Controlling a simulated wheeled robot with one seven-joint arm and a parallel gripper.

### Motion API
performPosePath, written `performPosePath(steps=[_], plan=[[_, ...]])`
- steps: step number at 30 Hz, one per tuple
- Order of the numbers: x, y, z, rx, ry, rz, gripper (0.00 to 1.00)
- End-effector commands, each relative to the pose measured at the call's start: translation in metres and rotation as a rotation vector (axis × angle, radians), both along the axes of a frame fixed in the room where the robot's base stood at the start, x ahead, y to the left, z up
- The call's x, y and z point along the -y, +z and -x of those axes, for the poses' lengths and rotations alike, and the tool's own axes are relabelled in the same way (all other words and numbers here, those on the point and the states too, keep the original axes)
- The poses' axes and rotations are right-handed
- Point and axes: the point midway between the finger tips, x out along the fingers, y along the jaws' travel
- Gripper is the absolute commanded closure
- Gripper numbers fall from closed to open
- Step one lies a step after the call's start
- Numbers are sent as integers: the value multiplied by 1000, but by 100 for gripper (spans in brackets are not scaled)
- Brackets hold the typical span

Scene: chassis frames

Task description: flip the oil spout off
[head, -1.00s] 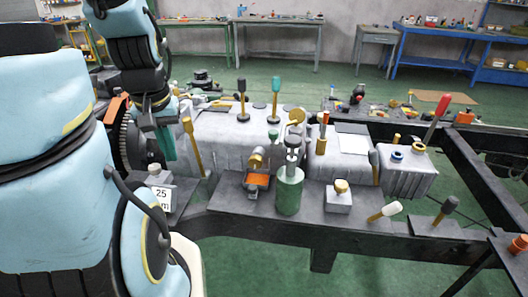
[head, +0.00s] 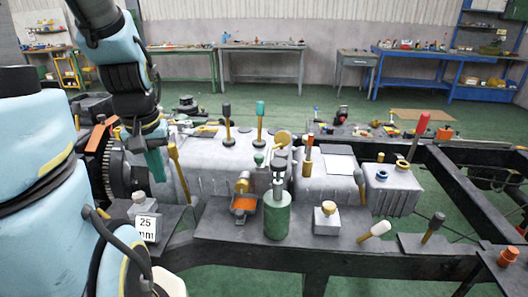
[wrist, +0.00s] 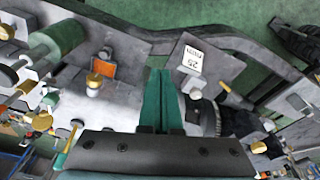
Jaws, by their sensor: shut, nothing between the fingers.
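No part is marked as the oil spout, and I cannot tell for certain which one it is. A green cylinder (head: 277,217) with a dark cap and thin metal rods stands upright on the dark front plate; it shows at the upper left in the wrist view (wrist: 62,36). Left of it is a brass cylinder (head: 242,183) above an orange pad (head: 243,204); the pad also shows in the wrist view (wrist: 104,71). My gripper (head: 156,165) has teal fingers, shut together and empty, left of these parts.
A leaning brass lever (head: 179,172) stands just right. Grey housings with upright levers (head: 259,122) fill the middle.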

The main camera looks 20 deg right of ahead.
Motion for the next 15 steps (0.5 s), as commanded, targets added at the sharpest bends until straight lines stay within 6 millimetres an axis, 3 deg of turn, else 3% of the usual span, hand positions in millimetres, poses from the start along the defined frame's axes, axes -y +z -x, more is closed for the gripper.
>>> performPosePath(steps=[5, 9, 15], plan=[[52, -4, -55, 38, -32, 2, 100], [112, 2, -97, 78, -51, 6, 100], [199, 16, -131, 137, -67, 12, 100]])
